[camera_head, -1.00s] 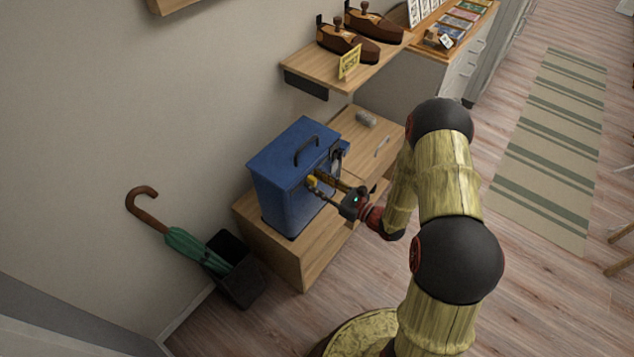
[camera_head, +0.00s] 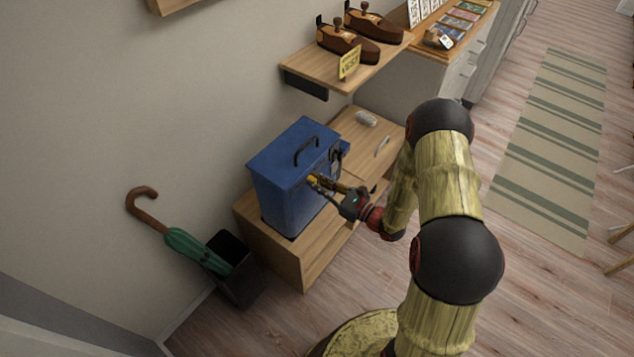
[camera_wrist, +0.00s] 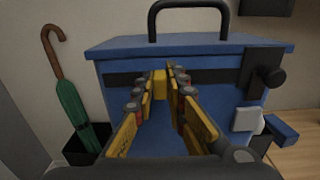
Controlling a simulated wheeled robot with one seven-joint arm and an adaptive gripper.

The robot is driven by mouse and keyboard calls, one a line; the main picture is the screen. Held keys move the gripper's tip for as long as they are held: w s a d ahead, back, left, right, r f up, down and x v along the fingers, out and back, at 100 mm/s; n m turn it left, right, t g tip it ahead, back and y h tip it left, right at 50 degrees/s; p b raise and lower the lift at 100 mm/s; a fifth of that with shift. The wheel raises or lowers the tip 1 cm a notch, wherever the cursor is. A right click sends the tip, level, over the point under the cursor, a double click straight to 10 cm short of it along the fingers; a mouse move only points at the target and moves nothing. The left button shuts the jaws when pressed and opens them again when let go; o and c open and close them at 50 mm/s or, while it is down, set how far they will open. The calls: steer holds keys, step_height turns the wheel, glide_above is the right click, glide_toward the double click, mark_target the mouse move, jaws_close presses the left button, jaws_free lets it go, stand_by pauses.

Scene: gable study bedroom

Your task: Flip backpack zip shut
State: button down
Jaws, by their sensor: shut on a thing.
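The backpack (camera_head: 284,190) is a boxy blue case with a flat lid and a black carry handle (camera_head: 306,150). It stands upright on a low wooden cabinet. In the wrist view, a dark zip strip (camera_wrist: 215,77) runs across the front of the backpack (camera_wrist: 222,98) below the lid. A small yellow zip pull (camera_wrist: 159,82) sits on this strip, left of the middle. My gripper (camera_head: 317,183) is at the backpack's front. In the wrist view its yellow fingers (camera_wrist: 160,90) are shut on the zip pull, one on each side. The pull's far side is hidden.
A black knob (camera_wrist: 272,77) is at the strip's right end. A shelf (camera_head: 347,71) with shoes overhangs behind. An umbrella (camera_head: 190,246) leans in a black bin (camera_head: 241,280) at left.

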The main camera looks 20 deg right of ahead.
steer(key=w+d, duration=0.1)
steer(key=d, duration=0.1)
steer(key=w+d, duration=0.3)
steer(key=shift+d, duration=0.3)
steer(key=c, duration=1.9)
jaws_free()
steer(key=shift+w+d, duration=0.1)
steer(key=shift+o, duration=0.5)
